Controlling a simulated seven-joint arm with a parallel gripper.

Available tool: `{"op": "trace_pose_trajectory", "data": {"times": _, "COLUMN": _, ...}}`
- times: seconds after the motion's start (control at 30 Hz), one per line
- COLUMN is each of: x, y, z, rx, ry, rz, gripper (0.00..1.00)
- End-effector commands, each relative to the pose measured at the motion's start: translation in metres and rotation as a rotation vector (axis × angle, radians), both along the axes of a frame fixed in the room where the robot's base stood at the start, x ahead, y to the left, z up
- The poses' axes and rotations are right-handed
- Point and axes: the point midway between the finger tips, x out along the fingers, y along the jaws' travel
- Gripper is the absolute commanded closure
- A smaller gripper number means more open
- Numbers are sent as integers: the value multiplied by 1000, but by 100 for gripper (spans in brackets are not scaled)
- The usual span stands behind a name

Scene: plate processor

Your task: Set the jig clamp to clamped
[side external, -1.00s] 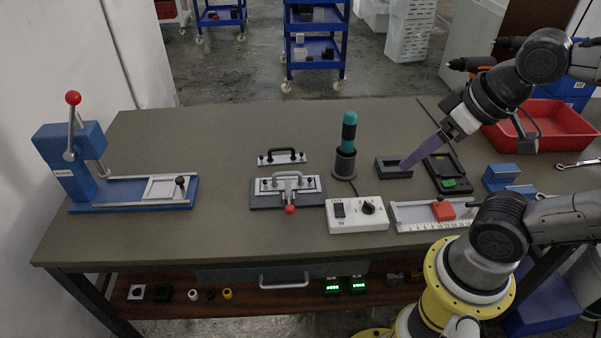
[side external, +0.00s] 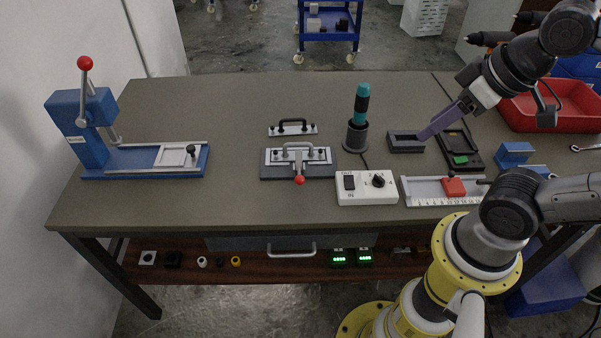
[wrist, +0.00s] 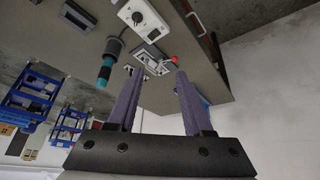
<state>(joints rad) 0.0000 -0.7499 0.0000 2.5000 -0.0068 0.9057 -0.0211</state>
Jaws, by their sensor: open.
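The jig clamp (side external: 299,168) sits mid-bench on a dark grey base (side external: 270,172). Its lever ends in a red knob (side external: 300,180) that points toward the bench's front edge. A light plate with a grey handle lies on the base behind the lever. I cannot tell whether the clamp presses on the plate. In the wrist view the red knob (wrist: 174,60) shows between and beyond my fingers. My gripper (side external: 424,134) is open and empty, with purple fingers over the small dark box, well right of the clamp. The fingers also show in the wrist view (wrist: 158,75).
A teal-handled tool in a black holder (side external: 355,135) stands between my gripper and the clamp. A white control box (side external: 366,188) sits right of the clamp, and a black-handled plate (side external: 293,129) behind it. A blue press (side external: 85,130) stands at left. The dark box (side external: 405,146) is under my fingers.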

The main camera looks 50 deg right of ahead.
Motion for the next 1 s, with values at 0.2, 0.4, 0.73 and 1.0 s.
{"op": "trace_pose_trajectory", "data": {"times": 0.2, "x": 11, "y": -35, "z": 8, "rx": -243, "ry": 71, "rz": 120, "gripper": 91}}
{"op": "trace_pose_trajectory", "data": {"times": 0.4, "x": 59, "y": -58, "z": -6, "rx": -596, "ry": 313, "rz": 443, "gripper": 100}}
{"op": "trace_pose_trajectory", "data": {"times": 0.73, "x": 153, "y": -16, "z": -61, "rx": -1116, "ry": 598, "rz": 1031, "gripper": 100}}
{"op": "trace_pose_trajectory", "data": {"times": 1.0, "x": 190, "y": 71, "z": -142, "rx": -1521, "ry": 717, "rz": 1503, "gripper": 100}}
